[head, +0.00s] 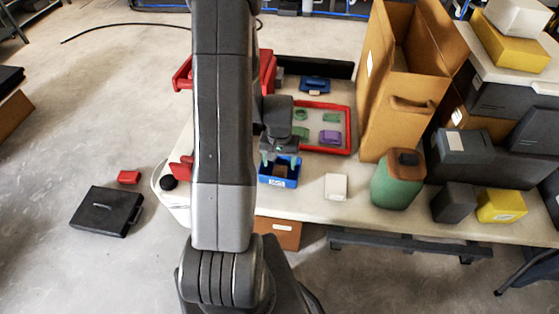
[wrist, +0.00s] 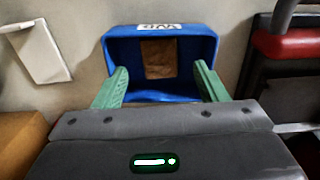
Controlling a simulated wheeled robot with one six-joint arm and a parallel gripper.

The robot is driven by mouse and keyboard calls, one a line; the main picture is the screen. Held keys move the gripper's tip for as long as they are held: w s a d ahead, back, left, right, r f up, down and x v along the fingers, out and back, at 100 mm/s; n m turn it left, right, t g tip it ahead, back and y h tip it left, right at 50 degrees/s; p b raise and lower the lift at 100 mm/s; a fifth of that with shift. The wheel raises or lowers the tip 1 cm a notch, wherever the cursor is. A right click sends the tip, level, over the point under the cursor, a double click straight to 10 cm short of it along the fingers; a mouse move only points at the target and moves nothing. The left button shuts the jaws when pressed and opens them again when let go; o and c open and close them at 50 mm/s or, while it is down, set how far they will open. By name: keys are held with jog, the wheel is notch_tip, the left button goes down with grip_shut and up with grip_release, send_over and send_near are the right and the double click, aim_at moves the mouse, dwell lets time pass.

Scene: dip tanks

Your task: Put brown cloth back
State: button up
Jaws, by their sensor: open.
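The brown cloth (wrist: 159,62) lies inside a small blue bin (wrist: 118,48) with a white label on its rim. In the head view my gripper (head: 279,160) is right above the bin, pointing down. I cannot tell whether the fingertips are below the rim.
A red-rimmed tray (head: 350,130) with green and purple items lies behind the bin. A white block (head: 336,187), a green canister (head: 397,181) and a tall cardboard box (head: 405,90) stand to the right. Bare tabletop (head: 310,205) lies between bin and block.

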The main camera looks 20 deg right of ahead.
aim_at(280, 172)
jog(key=shift+r+p, duration=0.9)
jog(key=shift+p, duration=0.05)
jog(key=shift+r+b, duration=0.3)
jog(key=shift+b, duration=0.1)
notch_tip(280, 172, up, 11)
jog(key=b, duration=0.1)
